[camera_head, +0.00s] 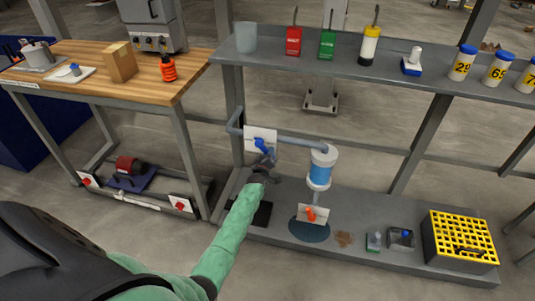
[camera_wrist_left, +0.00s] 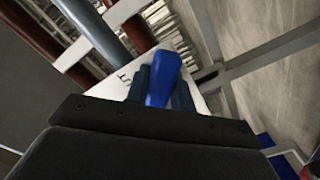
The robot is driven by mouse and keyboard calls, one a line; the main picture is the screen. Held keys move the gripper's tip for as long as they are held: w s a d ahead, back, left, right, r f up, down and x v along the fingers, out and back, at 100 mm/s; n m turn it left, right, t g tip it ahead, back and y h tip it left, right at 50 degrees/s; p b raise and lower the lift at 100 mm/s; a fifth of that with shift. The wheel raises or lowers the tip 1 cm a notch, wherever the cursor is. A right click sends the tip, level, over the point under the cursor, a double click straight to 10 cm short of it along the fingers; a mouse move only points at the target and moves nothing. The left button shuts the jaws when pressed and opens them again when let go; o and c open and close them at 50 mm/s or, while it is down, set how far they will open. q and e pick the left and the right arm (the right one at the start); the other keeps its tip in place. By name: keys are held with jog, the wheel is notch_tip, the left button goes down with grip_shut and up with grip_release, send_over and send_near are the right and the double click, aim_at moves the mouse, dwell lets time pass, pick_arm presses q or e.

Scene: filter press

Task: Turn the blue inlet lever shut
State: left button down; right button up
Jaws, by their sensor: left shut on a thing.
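The blue inlet lever (camera_head: 262,145) sits in front of a white plate (camera_head: 252,134) on the grey pipe below the shelf. In the head view it slants down to the right. My left gripper (camera_head: 267,165) reaches up to it from below. In the left wrist view the blue lever (camera_wrist_left: 164,72) stands between the two dark fingers, and the left gripper (camera_wrist_left: 160,92) is shut on it. The white plate (camera_wrist_left: 206,95) shows behind it there. Part of the lever is hidden by the gripper. My right gripper is not in view.
The pipe (camera_head: 295,138) runs right to a white and blue filter housing (camera_head: 321,168). An orange lever (camera_head: 311,214) is below it. A yellow-topped crate (camera_head: 460,238) stands at right on the lower shelf. A wooden bench (camera_head: 110,80) is at left; the upper shelf (camera_head: 330,50) overhangs.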

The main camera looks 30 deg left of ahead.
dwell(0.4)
pick_arm(q)
jog(key=c, duration=1.2)
grip_release()
